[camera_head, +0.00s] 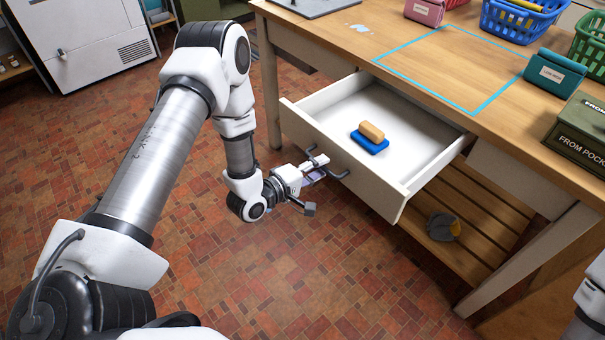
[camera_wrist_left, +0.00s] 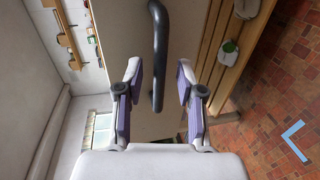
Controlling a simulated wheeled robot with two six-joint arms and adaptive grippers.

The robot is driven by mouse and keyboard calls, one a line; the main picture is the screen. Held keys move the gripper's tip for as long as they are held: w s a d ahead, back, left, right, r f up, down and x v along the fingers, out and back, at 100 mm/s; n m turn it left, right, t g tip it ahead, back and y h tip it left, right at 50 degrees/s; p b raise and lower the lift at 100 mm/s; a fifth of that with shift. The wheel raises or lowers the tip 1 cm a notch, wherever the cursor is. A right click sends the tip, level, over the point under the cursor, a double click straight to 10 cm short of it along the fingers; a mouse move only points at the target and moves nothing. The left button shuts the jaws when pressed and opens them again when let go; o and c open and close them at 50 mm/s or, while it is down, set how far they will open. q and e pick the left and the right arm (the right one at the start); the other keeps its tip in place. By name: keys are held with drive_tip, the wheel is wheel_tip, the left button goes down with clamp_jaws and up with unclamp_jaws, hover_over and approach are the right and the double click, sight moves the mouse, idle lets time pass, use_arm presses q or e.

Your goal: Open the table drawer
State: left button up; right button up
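The white table drawer (camera_head: 370,182) stands pulled well out from under the wooden table, its inside visible. Its dark curved handle (camera_head: 343,175) is on the front panel. My left gripper (camera_head: 315,170) is at the handle. In the left wrist view the two purple-padded fingers (camera_wrist_left: 158,95) stand apart, with the lower end of the handle (camera_wrist_left: 158,50) between them and a gap on each side. A blue block with a tan top (camera_head: 370,137) lies inside the drawer. My right gripper is outside the head view; only part of that arm shows at the lower right edge.
The tabletop (camera_head: 340,35) carries blue (camera_head: 522,15) and green (camera_head: 590,45) baskets, a teal case (camera_head: 555,73) and a dark green box (camera_head: 580,135). The tiled floor in front is clear.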

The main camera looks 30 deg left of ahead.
use_arm(q)
drive_tip(key=v, duration=1)
drive_tip(key=shift+s, duration=0.1)
drive_tip(key=s+d+f+m+g+y+p, duration=0.1)
drive_tip(key=s+d+f+m+g+p, duration=0.3)
drive_tip(key=s+d+f+m+g, duration=0.45)
drive_tip(key=s+a+f+m+g+y, duration=0.2)
drive_tip(key=s+g, duration=0.1)
drive_tip(key=s, duration=0.3)
drive_tip(key=s+a+f+m+g+y, duration=0.2)
drive_tip(key=s+a+m+g, duration=0.1)
drive_tip(key=s, duration=0.3)
drive_tip(key=shift+s+f, duration=0.4)
drive_tip(key=shift+d, duration=0.1)
